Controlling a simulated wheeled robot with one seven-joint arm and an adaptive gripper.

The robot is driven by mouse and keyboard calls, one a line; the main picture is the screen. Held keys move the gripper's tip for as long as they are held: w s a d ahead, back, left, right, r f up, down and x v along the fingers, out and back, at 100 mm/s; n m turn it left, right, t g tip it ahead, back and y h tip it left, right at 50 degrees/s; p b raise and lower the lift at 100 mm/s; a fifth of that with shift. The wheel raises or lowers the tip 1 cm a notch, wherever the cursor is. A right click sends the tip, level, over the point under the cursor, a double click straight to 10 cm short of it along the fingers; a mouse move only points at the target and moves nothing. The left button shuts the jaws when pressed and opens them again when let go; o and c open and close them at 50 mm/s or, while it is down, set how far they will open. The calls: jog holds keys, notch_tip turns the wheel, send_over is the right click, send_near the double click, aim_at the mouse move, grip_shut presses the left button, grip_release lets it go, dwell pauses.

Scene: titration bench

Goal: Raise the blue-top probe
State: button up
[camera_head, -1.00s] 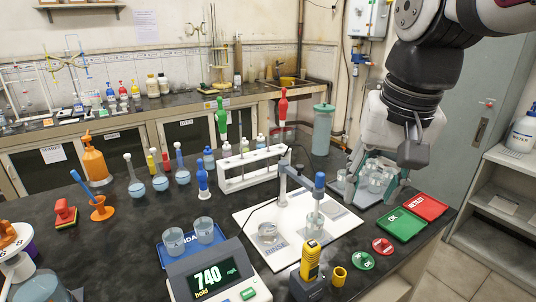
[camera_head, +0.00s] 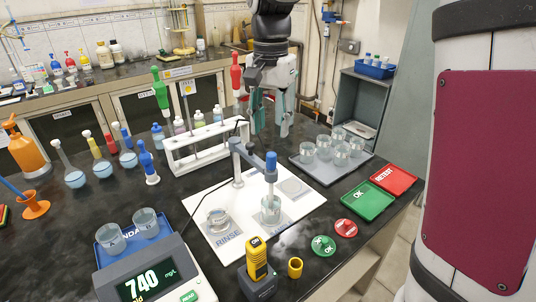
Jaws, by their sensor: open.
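The blue-top probe (camera_head: 271,168) stands upright at the end of a grey arm stand (camera_head: 238,160). Its lower end is in a glass beaker (camera_head: 271,211) on the white mat (camera_head: 213,248). My gripper (camera_head: 270,120) points down with its fingers apart and nothing between them. In the picture it is above the probe's blue top, apart from it, and seems to be farther back over the bench.
A white rack (camera_head: 205,157) stands to the left of the stand. A tray of beakers (camera_head: 315,176) lies to the right. A rinse beaker (camera_head: 218,220), a meter (camera_head: 150,280) and a yellow handheld device (camera_head: 257,261) are in front. Green (camera_head: 366,202) and red (camera_head: 394,180) trays lie at the right edge.

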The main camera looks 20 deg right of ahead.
aim_at(271, 153)
notch_tip(271, 153, down, 9)
jog(key=shift+s+f, duration=0.1)
dwell(0.4)
grip_shut()
